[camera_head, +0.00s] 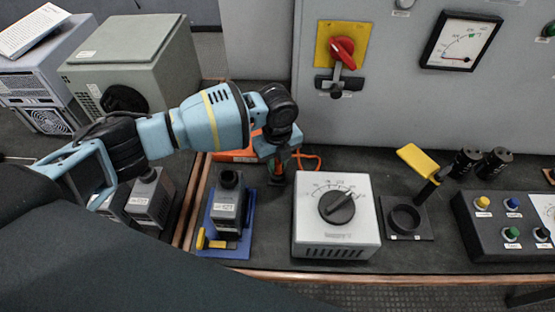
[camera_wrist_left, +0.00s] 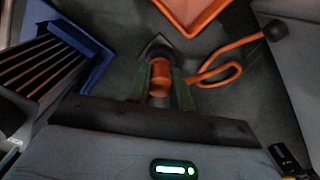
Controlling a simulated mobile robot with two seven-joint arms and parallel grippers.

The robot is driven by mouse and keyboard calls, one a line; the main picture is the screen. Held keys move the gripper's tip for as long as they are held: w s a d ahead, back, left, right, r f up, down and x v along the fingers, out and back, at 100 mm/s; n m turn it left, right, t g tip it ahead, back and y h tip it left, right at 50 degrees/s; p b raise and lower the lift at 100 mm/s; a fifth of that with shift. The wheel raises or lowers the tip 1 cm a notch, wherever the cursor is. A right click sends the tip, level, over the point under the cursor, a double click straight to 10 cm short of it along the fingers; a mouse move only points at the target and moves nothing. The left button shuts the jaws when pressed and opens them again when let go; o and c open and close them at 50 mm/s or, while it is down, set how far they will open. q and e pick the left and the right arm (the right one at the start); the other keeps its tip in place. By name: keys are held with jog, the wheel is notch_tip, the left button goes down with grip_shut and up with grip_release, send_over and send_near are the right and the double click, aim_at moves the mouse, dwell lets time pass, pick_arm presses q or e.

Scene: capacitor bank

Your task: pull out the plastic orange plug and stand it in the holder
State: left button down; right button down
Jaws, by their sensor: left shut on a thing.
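The orange plug (camera_wrist_left: 160,78) shows in the left wrist view between the two green fingers of my left gripper (camera_wrist_left: 160,92), which is shut on it. A dark, pointed base (camera_wrist_left: 158,46) shows just beyond the plug; I cannot tell whether the plug is still seated in it. In the head view, my left gripper (camera_head: 279,166) points down behind the white dial box, and the plug is mostly hidden by the fingers. My right gripper is not in view.
The white dial box (camera_head: 336,241) stands close in front and right of the gripper. A grey unit (camera_head: 228,205) sits on a blue tray (camera_head: 244,246) to the left. An orange tray (camera_wrist_left: 193,12) and looped orange cord (camera_wrist_left: 230,66) lie near the plug. A grey panel rises behind.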

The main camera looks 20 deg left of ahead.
pick_arm(q)
jog(key=shift+f, duration=0.8)
jog(key=c, duration=1.2)
grip_release()
jog(key=shift+o, duration=0.2)
notch_tip(320, 180, up, 8)
jog(key=shift+f, duration=0.1)
